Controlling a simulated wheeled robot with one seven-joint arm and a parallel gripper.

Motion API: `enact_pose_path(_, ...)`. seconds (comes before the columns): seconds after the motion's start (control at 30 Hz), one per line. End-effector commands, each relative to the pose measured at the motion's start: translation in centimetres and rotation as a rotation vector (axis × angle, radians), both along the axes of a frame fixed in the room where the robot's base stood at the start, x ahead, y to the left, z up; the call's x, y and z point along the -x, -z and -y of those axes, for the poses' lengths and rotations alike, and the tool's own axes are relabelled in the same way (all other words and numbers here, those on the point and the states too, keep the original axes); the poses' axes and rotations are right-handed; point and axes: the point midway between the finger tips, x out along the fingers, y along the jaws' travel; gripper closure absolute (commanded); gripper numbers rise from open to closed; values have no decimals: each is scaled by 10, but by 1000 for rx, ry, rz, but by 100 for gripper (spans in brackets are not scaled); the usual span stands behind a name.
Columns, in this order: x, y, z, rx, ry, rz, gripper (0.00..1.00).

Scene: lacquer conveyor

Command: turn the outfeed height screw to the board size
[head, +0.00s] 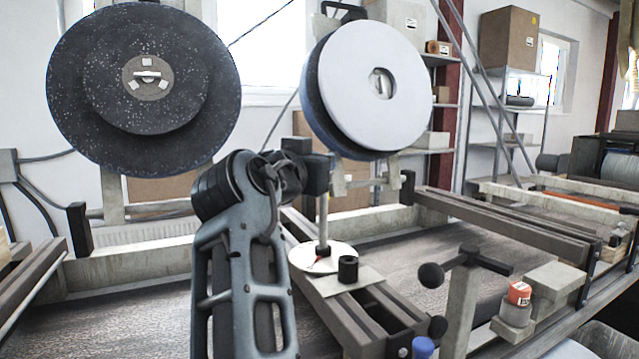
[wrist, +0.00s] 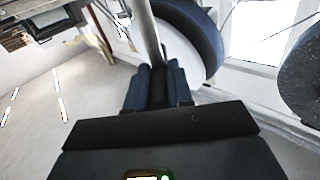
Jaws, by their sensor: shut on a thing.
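The height screw shows in the head view as a slim upright grey post (head: 323,218) over the conveyor. A round white dial (head: 336,252) with a red pointer sits at its foot. My gripper (head: 316,174) is at the top of this post and shut on it; its fingers hide the screw's top. In the wrist view the post (wrist: 146,30) runs away from between the blue-grey fingers of my gripper (wrist: 158,88). The dial's marks are too small to read, and no board size can be read.
A short black cylinder (head: 348,268) stands beside the dial. A T-shaped handle with black ball knobs (head: 466,268) and an orange-labelled can (head: 519,293) are at the right front. A dark speckled disc (head: 205,85) and a white-faced disc (head: 400,90) stand behind. Conveyor rails (head: 520,222) run right.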

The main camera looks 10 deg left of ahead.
Motion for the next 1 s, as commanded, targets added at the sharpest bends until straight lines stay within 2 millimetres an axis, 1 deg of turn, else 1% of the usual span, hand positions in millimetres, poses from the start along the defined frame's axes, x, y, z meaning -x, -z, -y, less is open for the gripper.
enact_pose_path(0.03, -1, 4, 0, 0, 10, -4, 100)
enact_pose_path(0.6, -1, 2, 0, 1, 35, -6, 100)
enact_pose_path(0.63, -1, 2, 0, 1, 35, -6, 78)
enact_pose_path(0.8, -1, 2, 0, 1, 34, -5, 62)
enact_pose_path(0.9, -1, 1, -1, 1, 34, -4, 53)
enact_pose_path(1.0, -1, 1, -1, 0, 34, -3, 53)
